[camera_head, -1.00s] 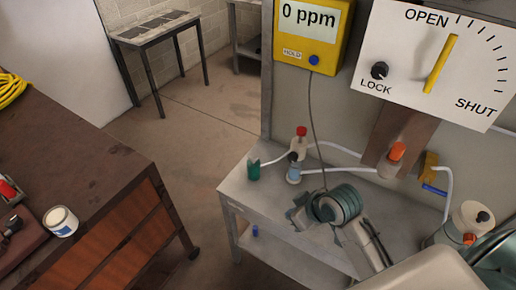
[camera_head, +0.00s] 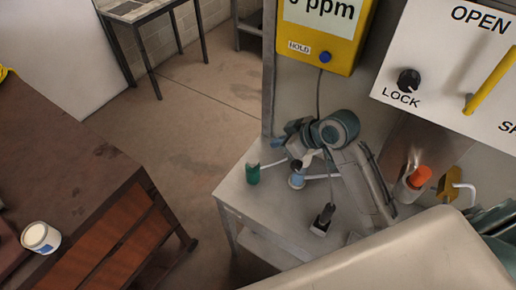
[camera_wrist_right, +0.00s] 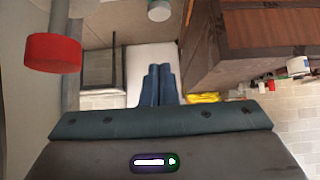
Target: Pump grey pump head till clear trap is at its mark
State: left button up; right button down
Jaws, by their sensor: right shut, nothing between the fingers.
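My right gripper (camera_head: 279,141) is shut and empty above the back left of the grey bench (camera_head: 262,205). A small clear, blue-banded vessel (camera_head: 297,181), which looks like the clear trap, stands just below it; its level and mark are too small to read. A dark grey upright piece (camera_head: 327,214) on a pale base stands nearer the front; I cannot tell whether it is the pump head. In the right wrist view, the closed fingers (camera_wrist_right: 157,86) are apart from a red knob (camera_wrist_right: 52,53) at the left. The left gripper is out of view.
A green bottle (camera_head: 253,173) stands at the bench's left edge. An orange-capped fitting (camera_head: 419,177) and a yellow bracket (camera_head: 450,186) are at the right. A yellow meter (camera_head: 325,35) and a white lever panel (camera_head: 440,75) are above. Open floor lies left of the bench.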

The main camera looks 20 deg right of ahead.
jog(key=p, duration=0.4)
send_near(250, 157)
jog(key=w+a, duration=0.3)
notch_tip(250, 157, down, 3)
jog(key=shift+w+d+r+p, duration=0.1)
jog(key=shift+p, duration=0.55)
jog(key=shift+f, duration=0.65)
